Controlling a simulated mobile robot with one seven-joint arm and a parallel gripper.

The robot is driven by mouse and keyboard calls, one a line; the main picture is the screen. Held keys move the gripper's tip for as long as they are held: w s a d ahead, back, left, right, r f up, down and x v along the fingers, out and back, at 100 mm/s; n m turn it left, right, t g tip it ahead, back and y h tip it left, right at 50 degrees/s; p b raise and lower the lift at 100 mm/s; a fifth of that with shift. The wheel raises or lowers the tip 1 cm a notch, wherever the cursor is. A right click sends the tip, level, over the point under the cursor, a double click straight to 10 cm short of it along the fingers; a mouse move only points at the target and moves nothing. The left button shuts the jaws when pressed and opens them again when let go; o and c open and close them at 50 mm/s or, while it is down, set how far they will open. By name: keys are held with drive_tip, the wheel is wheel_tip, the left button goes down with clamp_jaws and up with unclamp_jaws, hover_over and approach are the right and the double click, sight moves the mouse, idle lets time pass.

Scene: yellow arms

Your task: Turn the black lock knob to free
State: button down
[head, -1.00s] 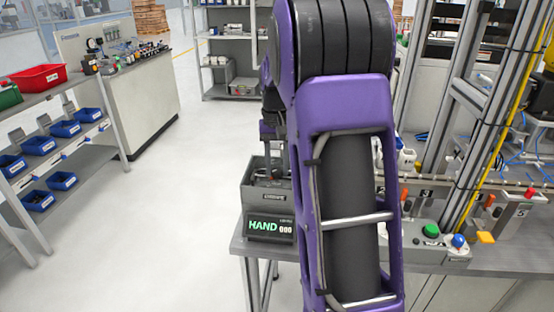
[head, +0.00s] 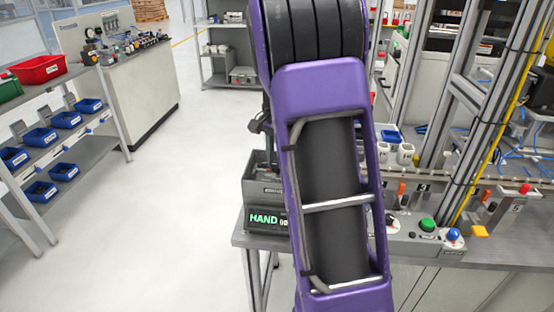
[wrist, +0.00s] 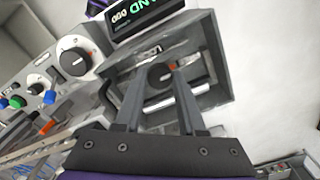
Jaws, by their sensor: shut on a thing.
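The black lock knob (wrist: 160,75) shows in the wrist view, inside a grey box (wrist: 226,50), with a small orange mark at its right side. My gripper (wrist: 161,78) reaches into the box with one finger on each side of the knob and is shut on it. In the head view the grey box (head: 254,190) stands on the bench corner, and my arm hides the gripper and the knob.
A display (head: 264,220) reading HAND sits on the box front. In the wrist view a larger black knob on a white dial (wrist: 74,60) and coloured buttons (wrist: 32,92) lie left of the box. Metal posts (head: 450,110) rise at right. Open floor (head: 170,200) lies left of the bench.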

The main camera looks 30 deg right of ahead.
drive_tip(key=shift+m, duration=0.3)
drive_tip(key=c, duration=0.5)
unclamp_jaws()
wheel_tip(320, 180, up, 18)
drive_tip(key=shift+f, duration=0.25)
idle(0.4)
